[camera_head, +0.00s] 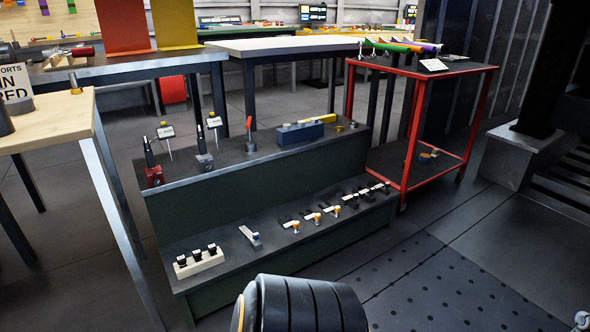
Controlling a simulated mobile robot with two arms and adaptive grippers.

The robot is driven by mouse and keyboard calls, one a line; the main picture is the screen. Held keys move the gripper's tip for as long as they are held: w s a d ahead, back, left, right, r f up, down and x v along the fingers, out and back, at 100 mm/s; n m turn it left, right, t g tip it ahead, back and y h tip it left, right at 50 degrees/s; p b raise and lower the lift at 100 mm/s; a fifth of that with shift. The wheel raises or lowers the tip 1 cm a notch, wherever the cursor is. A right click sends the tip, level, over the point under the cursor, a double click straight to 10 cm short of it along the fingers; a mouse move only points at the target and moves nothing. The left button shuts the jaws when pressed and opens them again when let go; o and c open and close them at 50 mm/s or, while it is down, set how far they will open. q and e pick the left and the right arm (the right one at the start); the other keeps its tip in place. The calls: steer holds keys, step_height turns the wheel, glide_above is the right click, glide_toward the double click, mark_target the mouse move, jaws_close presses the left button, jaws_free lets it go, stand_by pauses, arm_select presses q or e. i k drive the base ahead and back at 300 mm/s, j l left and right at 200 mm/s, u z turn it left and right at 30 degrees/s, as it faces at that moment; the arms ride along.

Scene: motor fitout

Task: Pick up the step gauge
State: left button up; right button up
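I cannot tell for sure which item is the step gauge. A long blue block (300,133) lies on the upper level of the dark green two-step bench. A small grey bar with a blue part (250,236) lies on the lower level, left of centre. Both are small in the picture and their fine shape is unclear. Neither of my grippers is in view. A dark ribbed rounded part, likely mine, fills the bottom middle and covers some floor in front of the bench.
The upper level also holds two gauge stands (154,169), a red-handled tool (249,135) and a yellow bar (318,118). The lower level holds a pale block with black pieces (199,262) and several clamps (312,217). A red cart (421,120) stands right; a wooden-topped table (45,125) stands left.

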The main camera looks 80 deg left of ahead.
mark_target(249, 231)
steer(key=u, duration=2)
steer(key=i+j+u, duration=0.2)
steer(key=i+u, duration=0.2)
steer(key=i, duration=0.25)
steer(key=i+u, duration=0.4)
steer(key=i, duration=0.25)
